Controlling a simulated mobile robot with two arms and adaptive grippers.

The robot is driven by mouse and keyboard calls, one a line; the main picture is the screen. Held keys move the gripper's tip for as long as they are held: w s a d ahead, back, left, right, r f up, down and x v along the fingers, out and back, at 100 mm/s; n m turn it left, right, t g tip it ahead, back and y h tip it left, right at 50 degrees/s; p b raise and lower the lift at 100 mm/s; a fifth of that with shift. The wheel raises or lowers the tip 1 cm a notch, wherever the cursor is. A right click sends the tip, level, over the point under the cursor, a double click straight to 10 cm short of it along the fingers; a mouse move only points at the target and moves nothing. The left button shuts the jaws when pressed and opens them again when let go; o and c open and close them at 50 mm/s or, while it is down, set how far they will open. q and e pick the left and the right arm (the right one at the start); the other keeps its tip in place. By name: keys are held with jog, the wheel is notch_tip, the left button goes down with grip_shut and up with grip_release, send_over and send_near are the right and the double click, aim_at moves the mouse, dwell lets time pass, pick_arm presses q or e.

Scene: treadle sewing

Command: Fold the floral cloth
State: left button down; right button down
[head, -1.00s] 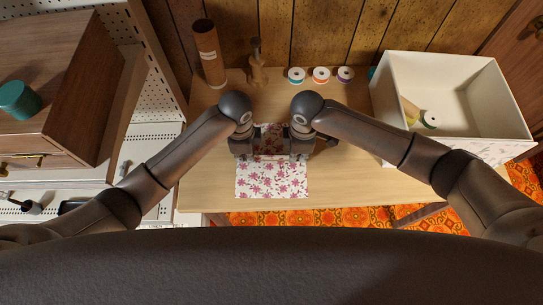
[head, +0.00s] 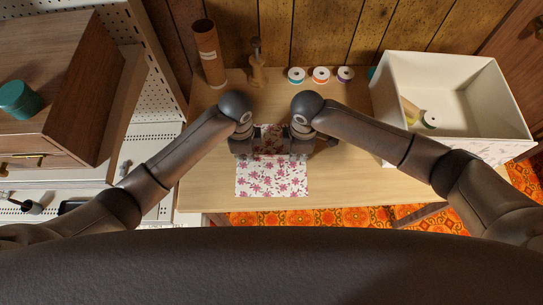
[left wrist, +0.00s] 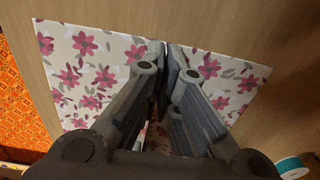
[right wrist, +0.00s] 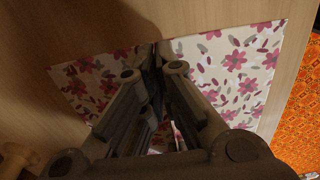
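The floral cloth (head: 270,182), white with pink flowers and grey leaves, lies on the light wooden table. Its front part is flat, and its back part between my grippers looks darker and pinker. My left gripper (head: 242,150) is at the cloth's left side edge. In the left wrist view its fingertips (left wrist: 164,48) are together on that edge of the cloth (left wrist: 90,65). My right gripper (head: 301,150) is at the opposite side edge. In the right wrist view its fingertips (right wrist: 157,50) are together on the cloth (right wrist: 230,65). The pinched fabric is mostly hidden by the fingers.
A white open bin (head: 393,95) with spools inside stands right on the table (head: 345,182). Several thread spools (head: 321,75), a wooden stand (head: 257,70) and a brown cylinder (head: 209,55) line the back. A wooden cabinet (head: 85,95) is at left. The table in front right is clear.

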pick_arm(q)
jog(key=shift+r, duration=0.15)
pick_arm(e)
jog(key=shift+r, duration=0.15)
dwell(0.6)
